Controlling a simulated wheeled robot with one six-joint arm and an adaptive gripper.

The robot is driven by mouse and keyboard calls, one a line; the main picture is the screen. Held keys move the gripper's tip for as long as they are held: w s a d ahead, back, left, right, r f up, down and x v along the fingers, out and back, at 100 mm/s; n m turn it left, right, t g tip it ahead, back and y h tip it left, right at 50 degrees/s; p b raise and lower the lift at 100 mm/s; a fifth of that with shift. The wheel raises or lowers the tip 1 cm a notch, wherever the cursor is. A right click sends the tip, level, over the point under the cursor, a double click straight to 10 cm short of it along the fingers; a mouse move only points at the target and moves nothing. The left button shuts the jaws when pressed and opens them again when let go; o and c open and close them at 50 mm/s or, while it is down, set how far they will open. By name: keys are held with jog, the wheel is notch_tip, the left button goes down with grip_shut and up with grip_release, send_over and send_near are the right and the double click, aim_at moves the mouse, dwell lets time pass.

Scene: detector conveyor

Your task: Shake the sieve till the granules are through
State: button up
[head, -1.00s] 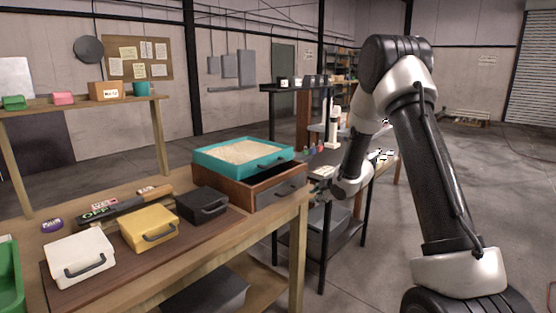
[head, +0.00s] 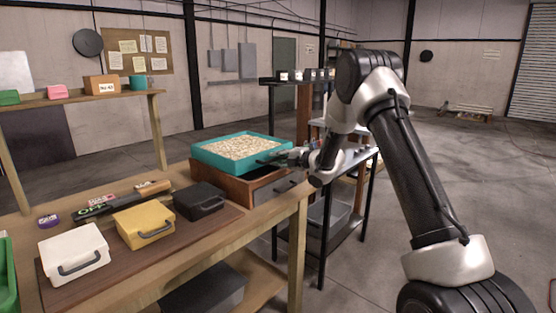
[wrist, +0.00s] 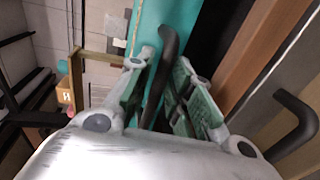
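The sieve (head: 216,163) is a teal rectangular tray holding pale, speckled granules (head: 243,148). My gripper (head: 279,158) is at the right side of the sieve. In the wrist view its two fingers (wrist: 164,85) lie on either side of the handle, with small gaps showing, so it looks open around the bar. What lies under the granules is hidden.
A black case (head: 198,199), a yellow case (head: 145,226) and a white case (head: 73,252) stand on the workbench left of the box. A dark shelf table (head: 348,168) stands behind my arm.

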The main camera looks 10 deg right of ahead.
jog(key=shift+w+a, duration=0.1)
grip_shut()
jog(key=shift+f+v, duration=0.2)
jog(key=shift+v, duration=0.75)
jog(key=shift+f+v, duration=0.2)
jog(key=shift+v, duration=0.75)
jog(key=shift+f+v, duration=0.2)
jog(key=shift+v, duration=0.75)
grip_release()
